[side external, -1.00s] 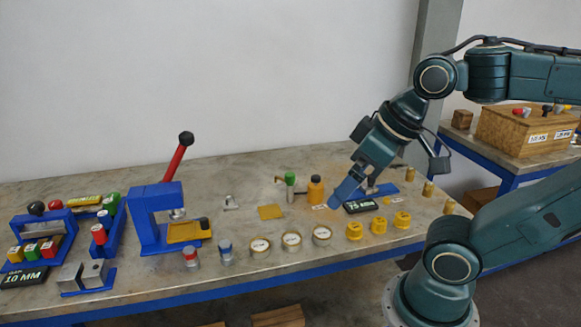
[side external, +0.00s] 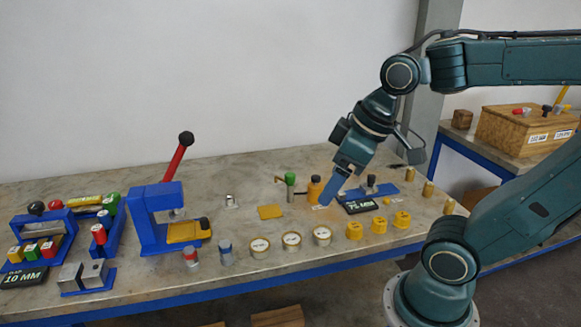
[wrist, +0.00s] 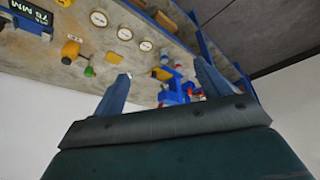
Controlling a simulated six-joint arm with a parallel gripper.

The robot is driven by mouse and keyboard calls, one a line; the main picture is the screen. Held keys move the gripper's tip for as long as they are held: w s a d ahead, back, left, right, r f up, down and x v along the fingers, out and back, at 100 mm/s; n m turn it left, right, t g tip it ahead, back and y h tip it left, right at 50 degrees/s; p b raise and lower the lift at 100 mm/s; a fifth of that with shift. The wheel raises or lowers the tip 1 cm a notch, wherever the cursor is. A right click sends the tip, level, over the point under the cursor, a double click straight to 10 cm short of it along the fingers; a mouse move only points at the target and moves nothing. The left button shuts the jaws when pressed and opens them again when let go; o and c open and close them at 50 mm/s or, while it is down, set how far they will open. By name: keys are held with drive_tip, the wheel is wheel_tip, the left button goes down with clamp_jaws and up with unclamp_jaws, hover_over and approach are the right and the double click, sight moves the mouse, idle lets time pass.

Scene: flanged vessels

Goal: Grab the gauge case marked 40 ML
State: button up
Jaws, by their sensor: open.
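Three round gauge cases with pale faces stand in a row near the table's front edge: the left case (side external: 260,245), the middle case (side external: 291,241) and the right case (side external: 322,236). Their face marks are too small to read, so I cannot tell which is 40 ML. The cases also show at the upper part of the wrist view: one (wrist: 98,18), another (wrist: 124,33) and a third (wrist: 146,46). My gripper (side external: 326,199) is behind the right case, apart from it, by the orange bottle. In the wrist view its two fingers (wrist: 161,74) are spread and empty.
The orange bottle (side external: 314,188), a green-topped part (side external: 290,185) and a black 75 MM block (side external: 358,206) are close to my gripper. Yellow caps (side external: 379,224) stand right of the cases. A blue press (side external: 155,218) stands left.

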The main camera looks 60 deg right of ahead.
drive_tip(key=w+d+f+n+g+y, duration=0.1)
drive_tip(key=w+d+f+n+g, duration=0.15)
drive_tip(key=w+f+n, duration=0.35)
drive_tip(key=n+t+y, duration=0.3)
drive_tip(key=y, duration=0.4)
approach(292, 238)
drive_tip(key=shift+w+a+f, duration=0.25)
drive_tip(key=shift+a, duration=0.25)
drive_tip(key=shift+w+a+f, duration=0.3)
drive_tip(key=shift+a, duration=0.2)
drive_tip(key=shift+s+d+f+n+t+y, duration=0.1)
drive_tip(key=shift+d+f+n+t+y, duration=0.25)
drive_tip(key=shift+f, duration=0.2)
drive_tip(key=shift+x, duration=1.25)
drive_tip(key=shift+a, duration=0.15)
drive_tip(key=shift+x, duration=2.45)
